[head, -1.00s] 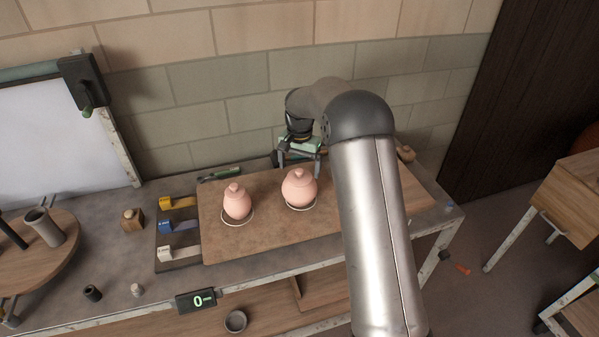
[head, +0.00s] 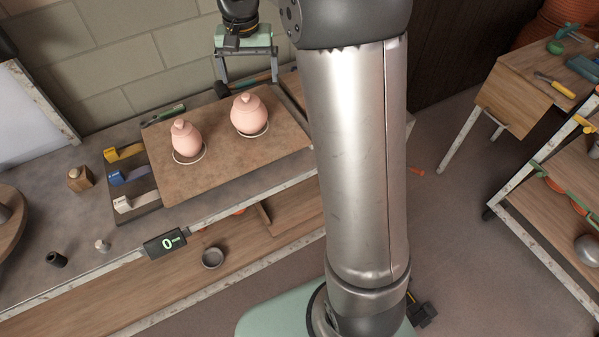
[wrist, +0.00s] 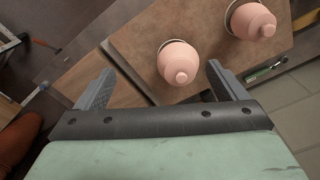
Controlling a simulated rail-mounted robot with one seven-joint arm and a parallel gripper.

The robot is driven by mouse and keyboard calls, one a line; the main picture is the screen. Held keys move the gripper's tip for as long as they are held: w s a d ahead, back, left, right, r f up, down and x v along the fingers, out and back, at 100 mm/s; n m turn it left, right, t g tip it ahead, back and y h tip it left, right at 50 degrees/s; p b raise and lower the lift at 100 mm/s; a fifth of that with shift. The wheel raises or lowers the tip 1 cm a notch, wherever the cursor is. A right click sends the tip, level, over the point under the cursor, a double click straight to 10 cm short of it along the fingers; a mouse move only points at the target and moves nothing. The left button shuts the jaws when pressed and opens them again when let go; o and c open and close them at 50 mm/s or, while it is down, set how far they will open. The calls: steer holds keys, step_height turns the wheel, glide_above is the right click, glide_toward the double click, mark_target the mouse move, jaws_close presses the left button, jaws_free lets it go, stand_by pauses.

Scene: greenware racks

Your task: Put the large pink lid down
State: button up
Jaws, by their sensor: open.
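Two pink lidded jars stand upright on a brown board (head: 225,160), each within a pale ring. The larger jar (head: 249,121) is on the right, with the large pink lid (head: 246,101) sitting on its top. The smaller jar (head: 186,145) is on the left, also with a knobbed lid on. My gripper (head: 248,74) is open and empty, above and behind the large jar and clear of it. In the wrist view, the large lid (wrist: 179,66) shows beyond the spread fingers (wrist: 160,78), and the smaller jar (wrist: 252,21) is at the upper right. Nothing is between the fingers.
A rack of yellow, blue and white-handled tools (head: 130,176) lies left of the board. A green-handled tool (head: 166,115) lies behind it. A tiled wall (head: 130,60) rises at the back. A small display (head: 165,243) is on the front edge. The board's front is clear.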

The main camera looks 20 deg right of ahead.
steer(key=s+f+n, duration=0.2)
steer(key=s, duration=1.2)
steer(key=s+f+n, duration=0.2)
steer(key=s+f, duration=0.1)
steer(key=s, duration=1.2)
steer(key=shift+s+f, duration=0.2)
steer(key=shift+f, duration=0.05)
steer(key=shift+d, duration=0.1)
